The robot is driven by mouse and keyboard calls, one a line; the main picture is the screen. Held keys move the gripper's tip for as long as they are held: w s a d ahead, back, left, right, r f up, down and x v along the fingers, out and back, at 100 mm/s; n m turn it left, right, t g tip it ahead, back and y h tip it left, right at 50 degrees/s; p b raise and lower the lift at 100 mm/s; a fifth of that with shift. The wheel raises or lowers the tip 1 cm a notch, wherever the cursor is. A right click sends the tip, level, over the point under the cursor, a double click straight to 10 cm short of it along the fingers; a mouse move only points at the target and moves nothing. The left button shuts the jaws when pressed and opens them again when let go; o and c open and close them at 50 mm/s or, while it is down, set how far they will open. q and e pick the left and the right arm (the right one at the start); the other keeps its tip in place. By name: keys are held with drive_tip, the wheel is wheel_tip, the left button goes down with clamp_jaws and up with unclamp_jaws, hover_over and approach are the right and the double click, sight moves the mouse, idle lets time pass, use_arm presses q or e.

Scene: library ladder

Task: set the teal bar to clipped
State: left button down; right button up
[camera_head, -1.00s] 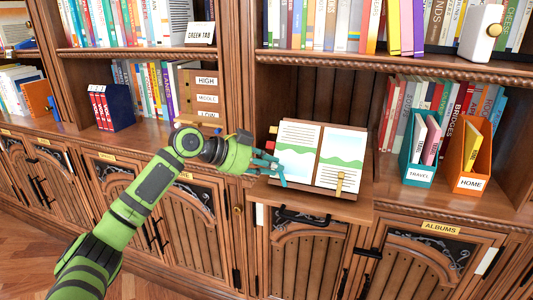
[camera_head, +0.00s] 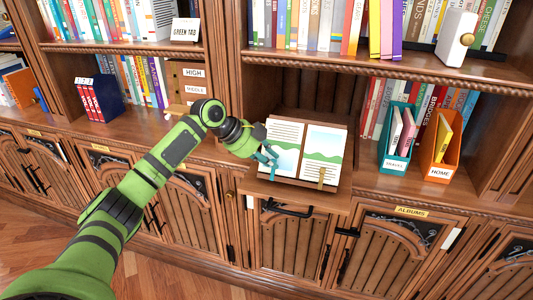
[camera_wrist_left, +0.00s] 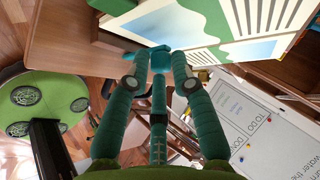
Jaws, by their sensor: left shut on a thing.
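The open book (camera_head: 325,145), with green and blue landscape pages, stands on a wooden stand on the pull-out shelf (camera_head: 300,200). My left gripper (camera_head: 270,158) is at the lower left of the book. In the left wrist view, its teal fingers (camera_wrist_left: 159,62) close around a small, brighter teal piece, the teal bar (camera_wrist_left: 158,54), beside the page edge. In the head view, I cannot separate the bar from the similarly coloured fingers. A brass clip (camera_head: 321,177) sits at the bottom of the right page. My right gripper is out of view.
A teal file box (camera_head: 396,163) and an orange file box (camera_head: 434,172) stand right of the book. Small signs reading HIGH and MIDDLE (camera_head: 195,81) stand left. A black handle (camera_head: 285,209) is under the pull-out shelf. A whiteboard (camera_wrist_left: 245,120) shows in the wrist view.

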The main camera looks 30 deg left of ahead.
use_arm(q)
drive_tip(key=shift+d, duration=0.15)
drive_tip(key=c, duration=1.4)
unclamp_jaws()
drive_tip(key=shift+o, duration=0.2)
drive_tip(key=shift+w, duration=0.1)
drive_tip(key=shift+s+a+r, duration=0.2)
drive_tip(key=shift+r, duration=0.1)
drive_tip(key=v, duration=1.1)
drive_tip(key=shift+s, duration=0.1)
